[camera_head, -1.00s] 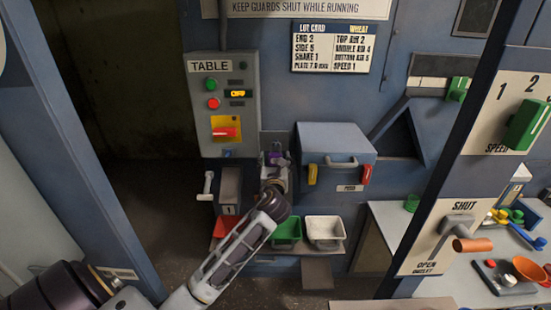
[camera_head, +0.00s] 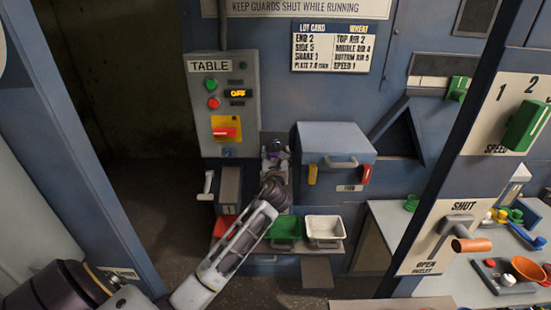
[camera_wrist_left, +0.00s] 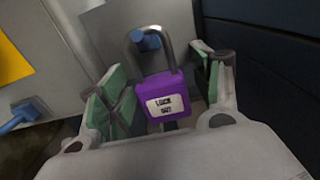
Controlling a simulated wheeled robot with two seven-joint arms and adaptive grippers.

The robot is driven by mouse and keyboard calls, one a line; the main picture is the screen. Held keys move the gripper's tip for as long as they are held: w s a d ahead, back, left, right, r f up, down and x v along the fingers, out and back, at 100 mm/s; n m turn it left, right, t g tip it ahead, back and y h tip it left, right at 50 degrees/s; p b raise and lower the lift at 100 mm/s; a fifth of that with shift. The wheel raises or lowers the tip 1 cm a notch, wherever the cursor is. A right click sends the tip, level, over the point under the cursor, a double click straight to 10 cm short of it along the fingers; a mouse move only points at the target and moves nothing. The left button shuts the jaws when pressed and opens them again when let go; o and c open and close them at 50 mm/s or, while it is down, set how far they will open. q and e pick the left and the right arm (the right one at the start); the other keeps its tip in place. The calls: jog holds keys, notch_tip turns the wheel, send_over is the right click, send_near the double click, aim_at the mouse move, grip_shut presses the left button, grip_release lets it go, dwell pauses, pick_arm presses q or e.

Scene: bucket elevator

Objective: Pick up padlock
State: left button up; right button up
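The purple padlock (camera_wrist_left: 163,96) with a grey shackle and a white "LOCK OUT" label hangs in the left wrist view. Its shackle loops around or in front of a blue peg (camera_wrist_left: 148,41) on a grey plate; I cannot tell which. My left gripper (camera_wrist_left: 170,90) is open, its green-padded fingers on either side of the padlock body. There is a visible gap on the right; the left pad is close to the body. My right gripper is not in view.
The grey TABLE panel (camera_head: 224,105) with buttons and a red switch is just above left. A grey-blue box (camera_head: 333,142) with a handle stands close on the right. Green (camera_head: 285,230) and white (camera_head: 324,229) trays sit below.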

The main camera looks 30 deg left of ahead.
pick_arm(q)
jog(key=c, duration=0.9)
jog(key=shift+c, duration=0.2)
jog(key=shift+r, duration=0.1)
jog(key=shift+r, duration=0.65)
jog(key=b+v, duration=0.1)
jog(key=v, duration=1.7)
jog(key=shift+d, duration=0.1)
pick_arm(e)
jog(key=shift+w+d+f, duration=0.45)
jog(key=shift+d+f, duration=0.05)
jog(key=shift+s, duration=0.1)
